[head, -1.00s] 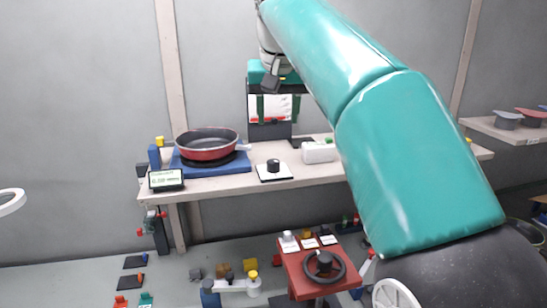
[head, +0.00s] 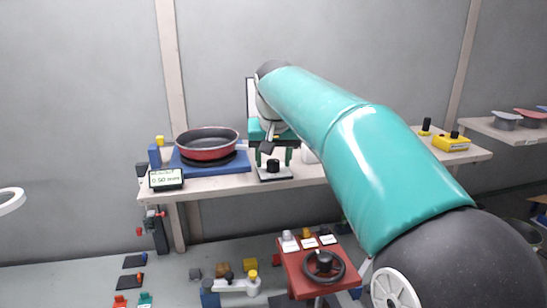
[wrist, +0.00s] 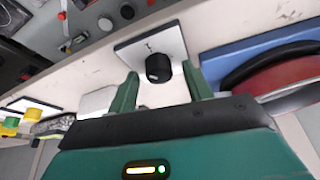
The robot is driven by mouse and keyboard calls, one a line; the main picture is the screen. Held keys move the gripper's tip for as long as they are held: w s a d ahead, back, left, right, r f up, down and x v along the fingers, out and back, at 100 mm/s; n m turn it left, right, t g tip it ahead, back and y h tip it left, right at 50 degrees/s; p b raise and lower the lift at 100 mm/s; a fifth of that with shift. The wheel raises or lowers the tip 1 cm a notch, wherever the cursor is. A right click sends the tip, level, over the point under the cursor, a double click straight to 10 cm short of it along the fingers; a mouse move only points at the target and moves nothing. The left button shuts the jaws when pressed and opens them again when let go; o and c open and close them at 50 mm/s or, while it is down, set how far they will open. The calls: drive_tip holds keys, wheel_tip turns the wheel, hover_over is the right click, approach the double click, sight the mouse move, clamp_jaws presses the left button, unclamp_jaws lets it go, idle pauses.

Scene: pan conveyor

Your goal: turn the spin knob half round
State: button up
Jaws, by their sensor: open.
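A short black knob (head: 273,166) stands on a white square plate (head: 274,176) near the front of the shelf. In the wrist view the knob (wrist: 158,67) shows with its plate (wrist: 172,43), which bears a small dark mark. My gripper (head: 273,157) is over the plate, pointing down, with its green fingers spread. In the wrist view the two fingertips (wrist: 160,76) are on either side of the knob, apart from it as far as I can see. Whether they reach down to the knob's full height is unclear.
A red pan (head: 207,145) sits on a blue base (head: 232,161) left of the knob. A small display (head: 166,179) stands at the shelf's front left. A white box (head: 309,155) is partly hidden right of my gripper. A red stand with a black handwheel (head: 323,265) is below.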

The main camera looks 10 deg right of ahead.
drive_tip(key=shift+c, duration=0.4)
drive_tip(key=c, duration=0.9)
drive_tip(key=shift+m, duration=0.3)
drive_tip(key=m+h, duration=0.1)
drive_tip(key=m, duration=0.2)
drive_tip(key=shift+a, duration=0.15)
drive_tip(key=shift+w+m+g+h, duration=0.1)
drive_tip(key=shift+m+g+h, duration=0.6)
drive_tip(key=shift+m, duration=1.3)
drive_tip(key=o, duration=1)
